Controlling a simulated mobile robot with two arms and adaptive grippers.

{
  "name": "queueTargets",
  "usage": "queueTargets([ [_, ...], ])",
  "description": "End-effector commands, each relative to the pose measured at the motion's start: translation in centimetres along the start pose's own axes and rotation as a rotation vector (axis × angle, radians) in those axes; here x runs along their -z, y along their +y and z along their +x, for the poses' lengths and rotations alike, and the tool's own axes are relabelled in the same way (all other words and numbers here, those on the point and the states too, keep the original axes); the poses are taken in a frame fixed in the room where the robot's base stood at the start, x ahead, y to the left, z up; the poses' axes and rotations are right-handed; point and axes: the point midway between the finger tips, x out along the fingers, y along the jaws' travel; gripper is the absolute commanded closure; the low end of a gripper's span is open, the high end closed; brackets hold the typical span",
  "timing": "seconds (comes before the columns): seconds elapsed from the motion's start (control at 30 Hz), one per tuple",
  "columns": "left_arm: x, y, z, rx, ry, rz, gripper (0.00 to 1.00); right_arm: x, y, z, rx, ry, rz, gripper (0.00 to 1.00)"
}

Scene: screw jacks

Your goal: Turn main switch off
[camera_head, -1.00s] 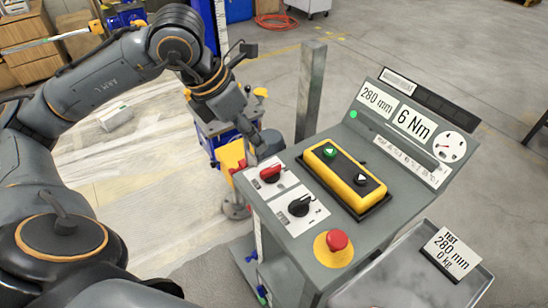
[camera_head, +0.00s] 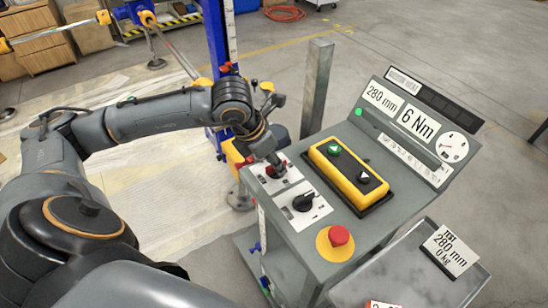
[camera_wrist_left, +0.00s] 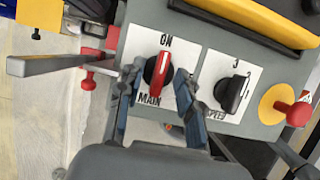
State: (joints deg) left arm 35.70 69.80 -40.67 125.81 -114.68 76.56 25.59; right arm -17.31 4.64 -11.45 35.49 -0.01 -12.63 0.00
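The main switch (camera_wrist_left: 157,76) is a red rotary handle on a white plate marked ON and MAIN. In the left wrist view its white mark points toward ON. In the head view the red switch (camera_head: 277,172) sits at the console's left edge, partly hidden by my gripper. My left gripper (camera_wrist_left: 156,82) is open, with one finger on each side of the red handle and gaps visible between. In the head view my left gripper (camera_head: 268,160) reaches down over the switch. My right gripper is not in view.
Beside it on the console (camera_head: 300,240) are a black selector knob (camera_head: 304,202), a yellow two-button box (camera_head: 347,175) and a red emergency button (camera_head: 340,237). A display panel (camera_head: 415,125) stands behind. A grey post (camera_head: 317,90) rises close to the arm.

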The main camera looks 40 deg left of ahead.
Motion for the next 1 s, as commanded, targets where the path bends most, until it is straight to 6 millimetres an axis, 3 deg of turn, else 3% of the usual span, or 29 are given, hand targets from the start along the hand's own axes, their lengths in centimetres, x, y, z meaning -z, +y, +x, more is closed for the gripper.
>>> queueTargets([
  [0.3,0.0,0.0,0.3,0.000,-0.001,0.000,0.66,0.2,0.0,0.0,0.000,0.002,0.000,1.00],
  [0.47,0.0,0.0,0.2,0.000,-0.001,0.000,0.99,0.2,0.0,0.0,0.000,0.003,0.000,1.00],
  [0.5,0.0,0.0,0.2,0.000,-0.001,0.000,1.00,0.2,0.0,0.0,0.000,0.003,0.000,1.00],
  [0.77,0.0,0.0,0.3,0.003,-0.001,0.008,1.00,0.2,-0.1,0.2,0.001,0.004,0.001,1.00],
  [1.0,0.0,0.2,0.5,0.031,-0.003,0.081,1.00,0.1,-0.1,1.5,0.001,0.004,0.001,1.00],
])
